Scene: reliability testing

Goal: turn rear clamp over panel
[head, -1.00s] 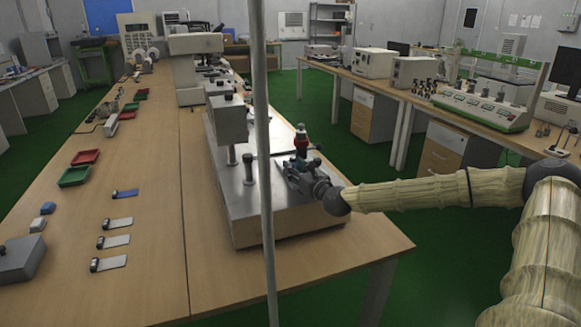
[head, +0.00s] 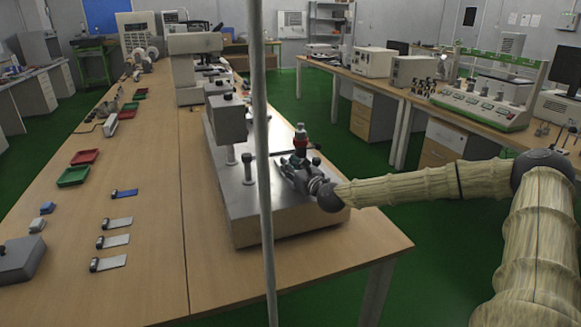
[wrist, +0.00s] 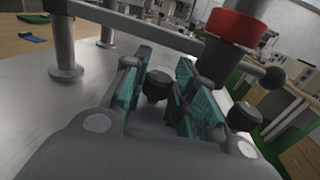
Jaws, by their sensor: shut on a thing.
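My gripper (head: 292,168) is low over the metal base of the test machine, beside an upright part with a red band (head: 300,146). In the wrist view its teal-padded fingers (wrist: 157,92) stand on both sides of a black knob (wrist: 157,84), which appears to be the clamp's. A second black knob (wrist: 243,117) is just right of the fingers. I cannot tell which clamp is the rear one, or make out a separate panel on the metal surface.
The machine's metal base (head: 285,228) stands near the bench's right edge. A grey post (wrist: 62,40) rises left of my gripper. Several flat tagged pieces (head: 117,222) and red and green trays (head: 73,177) lie on the left of the wooden bench.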

